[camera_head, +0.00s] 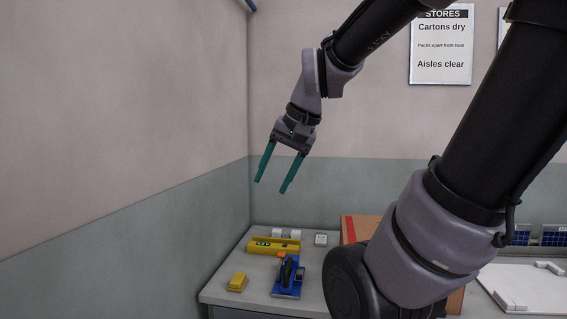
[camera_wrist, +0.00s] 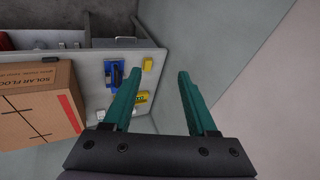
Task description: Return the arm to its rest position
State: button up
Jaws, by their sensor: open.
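My gripper (camera_head: 274,187) has two teal fingers. They are apart with nothing between them. In the head view it hangs in the air above the bench (camera_head: 318,284), near the room corner, pointing down and left. In the wrist view my gripper (camera_wrist: 155,74) shows empty over the edge of the bench (camera_wrist: 92,100), with the floor and wall beyond. My arm rises from the lower right and bends over to the gripper, hiding part of the bench.
On the bench are a blue device (camera_head: 288,275), a yellow tool (camera_head: 273,246), a small yellow block (camera_head: 238,282) and small white blocks (camera_head: 320,239). A cardboard box (camera_wrist: 37,109) stands beside them. A white board (camera_head: 525,290) lies at right. The wall is close on the left.

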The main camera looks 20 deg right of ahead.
jog(key=d+r+n+t, duration=0.1)
jog(key=s+r+t+h, duration=0.1)
jog(key=r, duration=0.1)
jog(key=shift+d+n, duration=0.35)
jog(key=shift+n, duration=0.05)
dwell(1.0)
